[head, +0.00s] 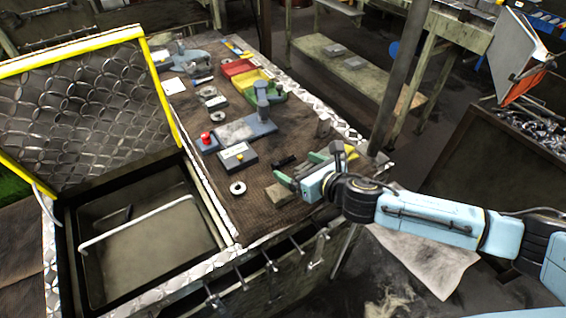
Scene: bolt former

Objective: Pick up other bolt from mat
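The brown mat (215,172) covers the work table's top. No bolt can be made out with certainty on it. A short dark rod-like piece (284,161) lies on the mat just beyond my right gripper; it is too small to identify. My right gripper (300,188) reaches in from the right, low over the mat's near right part, beside a small brown block (279,195). Its fingertips blend with greenish items behind them, so its opening and anything between the fingers are unclear. My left gripper is out of view.
A box with a red button (206,138), a small grey device (237,157), a metal ring (238,188) and a blue-grey press (262,95) stand on the mat. Red, yellow and green bins (258,84) are behind. An open sink-like basin (150,240) lies left.

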